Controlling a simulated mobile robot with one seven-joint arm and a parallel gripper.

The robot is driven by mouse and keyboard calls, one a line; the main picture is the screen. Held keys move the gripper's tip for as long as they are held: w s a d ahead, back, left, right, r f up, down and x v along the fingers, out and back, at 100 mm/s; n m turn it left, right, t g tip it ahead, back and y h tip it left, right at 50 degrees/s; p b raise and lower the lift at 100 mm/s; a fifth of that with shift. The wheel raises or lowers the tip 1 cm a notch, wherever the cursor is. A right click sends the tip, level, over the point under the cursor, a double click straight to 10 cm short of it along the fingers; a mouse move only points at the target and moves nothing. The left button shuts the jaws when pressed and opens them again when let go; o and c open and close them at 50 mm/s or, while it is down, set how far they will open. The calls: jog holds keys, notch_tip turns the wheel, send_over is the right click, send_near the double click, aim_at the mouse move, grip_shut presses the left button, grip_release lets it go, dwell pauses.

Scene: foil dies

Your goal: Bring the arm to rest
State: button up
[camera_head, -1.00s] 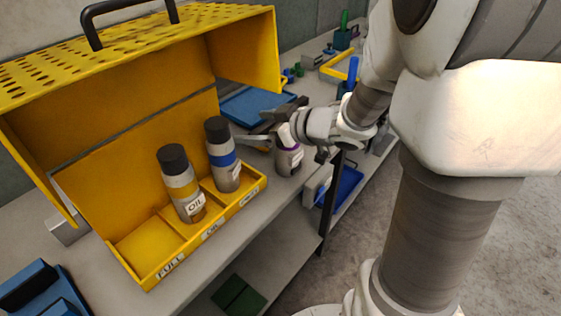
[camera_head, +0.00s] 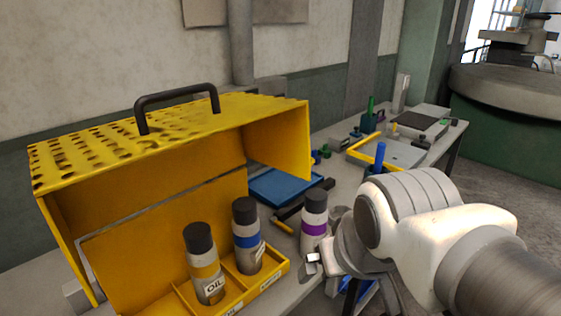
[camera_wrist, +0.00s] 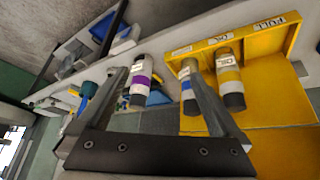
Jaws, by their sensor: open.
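My gripper (camera_wrist: 158,80) is open and empty in the wrist view, its two fingers spread wide. A grey bottle with a purple band and dark cap (camera_head: 314,222) stands on the bench, right of the yellow box; it shows between the fingers in the wrist view (camera_wrist: 140,82), apart from them as far as I can tell. In the head view my arm's white and grey links fill the lower right and hide most of the gripper.
The yellow box (camera_head: 285,150) holds a yellow-banded oil bottle (camera_head: 204,262) and a blue-banded bottle (camera_head: 247,236) in its compartments. A blue tray (camera_head: 285,187) lies behind, and a yellow-rimmed tray (camera_head: 400,152) farther right. The aisle floor is at the right.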

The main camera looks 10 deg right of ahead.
jog(key=shift+s+a, duration=0.4)
jog(key=shift+s, duration=0.35)
notch_tip(320, 180, up, 5)
jog(key=p, duration=0.5)
